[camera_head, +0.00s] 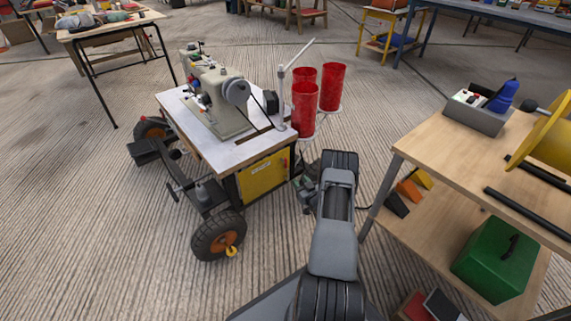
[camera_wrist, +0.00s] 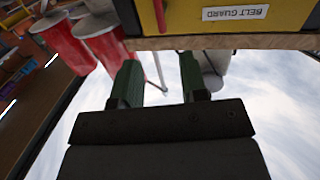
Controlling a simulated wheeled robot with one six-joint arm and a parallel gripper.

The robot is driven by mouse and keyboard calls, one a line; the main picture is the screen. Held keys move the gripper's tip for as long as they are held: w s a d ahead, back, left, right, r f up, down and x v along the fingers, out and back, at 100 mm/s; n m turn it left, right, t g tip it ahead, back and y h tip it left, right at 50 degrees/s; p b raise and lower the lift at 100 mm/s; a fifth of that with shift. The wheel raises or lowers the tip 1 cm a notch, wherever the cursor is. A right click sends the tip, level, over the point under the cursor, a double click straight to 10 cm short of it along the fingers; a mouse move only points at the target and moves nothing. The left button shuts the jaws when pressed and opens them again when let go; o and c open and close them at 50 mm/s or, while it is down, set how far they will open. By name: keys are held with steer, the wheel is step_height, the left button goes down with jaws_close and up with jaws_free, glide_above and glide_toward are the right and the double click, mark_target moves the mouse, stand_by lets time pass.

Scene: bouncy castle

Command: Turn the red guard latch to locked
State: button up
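The yellow belt guard panel (camera_head: 263,178) is on the front of the sewing machine cart, below its white top. The wrist view shows the panel (camera_wrist: 215,28) upside down along the top, with a white "BELT GUARD" label (camera_wrist: 235,13). A thin red latch (camera_wrist: 160,15) shows beside the label, cut off by the top edge; its full shape and setting cannot be told. My gripper (camera_wrist: 160,82) has its two green fingers apart with nothing between them. It is short of the panel and not touching the latch. In the head view my gripper (camera_head: 306,192) is right of the panel, partly hidden by my arm.
The cart carries a sewing machine (camera_head: 222,98) and stands on wheels (camera_head: 218,236). Red cups (camera_head: 304,108) hang at its right corner, near my arm. A wooden bench (camera_head: 470,148) with a green box (camera_head: 497,258) stands close on the right.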

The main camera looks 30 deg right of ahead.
mark_target(286, 163)
steer(key=w+b, duration=0.1)
steer(key=w, duration=0.3)
steer(key=w+b, duration=0.2)
steer(key=w, duration=0.2)
steer(key=w+d+b, duration=0.1)
steer(key=w+b, duration=0.1)
steer(key=w, duration=0.2)
steer(key=shift+w+d+r, duration=0.1)
steer(key=shift+w+r, duration=0.05)
steer(key=shift+w, duration=0.7)
jaws_close()
